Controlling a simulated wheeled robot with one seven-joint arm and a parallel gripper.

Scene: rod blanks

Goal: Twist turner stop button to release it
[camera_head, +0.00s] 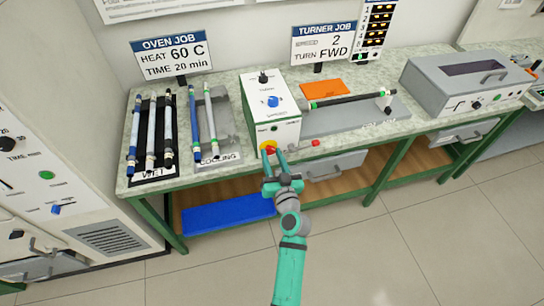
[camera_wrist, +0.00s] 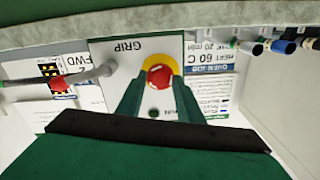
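The turner (camera_head: 285,105) is a white box with a green side, a blue knob and a black knob on top. Its red stop button (camera_head: 270,150) sits on a yellow disc on the front face; it also shows in the wrist view (camera_wrist: 160,77). My gripper (camera_head: 273,153) is open at the front face, with one finger on each side of the button. In the wrist view, the finger tips (camera_wrist: 158,90) flank the button with the red cap visible between them. Whether they touch the cap, I cannot tell.
A red-ended lever (camera_head: 315,143) sticks out right of the button, close to my gripper. A dark rod (camera_head: 342,101) lies along the turner bed. Several rods stand in the wet rack (camera_head: 152,172) and cooling rack (camera_head: 215,155) at left.

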